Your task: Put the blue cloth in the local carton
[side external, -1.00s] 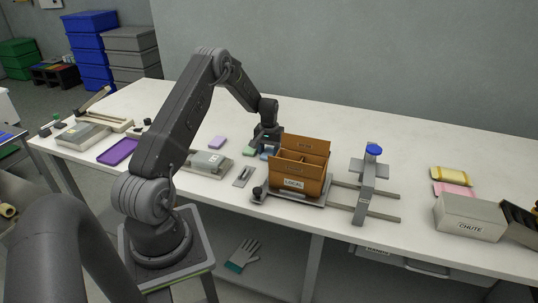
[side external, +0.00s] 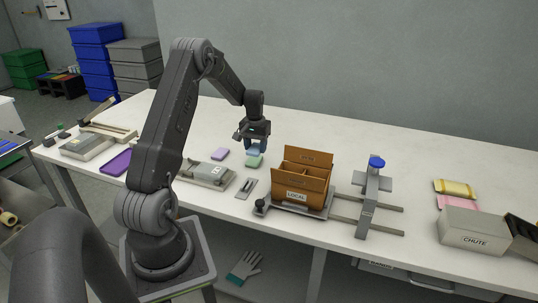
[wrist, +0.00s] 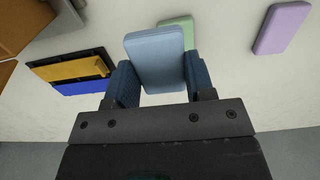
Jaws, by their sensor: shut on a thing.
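The blue cloth (wrist: 156,62) is a light blue folded pad between the two fingers of my gripper (wrist: 158,85) in the wrist view. In the side view my gripper (side external: 257,146) is shut on the blue cloth (side external: 254,152) and holds it above the table, left of the carton. The local carton (side external: 301,178) is an open brown box with a LOCAL label and raised flaps at front and back. A corner of it seems to show at the top left of the wrist view.
A green cloth (side external: 254,162) lies just below the held one, and a lilac cloth (side external: 220,154) lies to its left. A stand with a blue knob (side external: 376,162) is right of the carton. The CHUTE box (side external: 472,230) is far right. The table behind the carton is clear.

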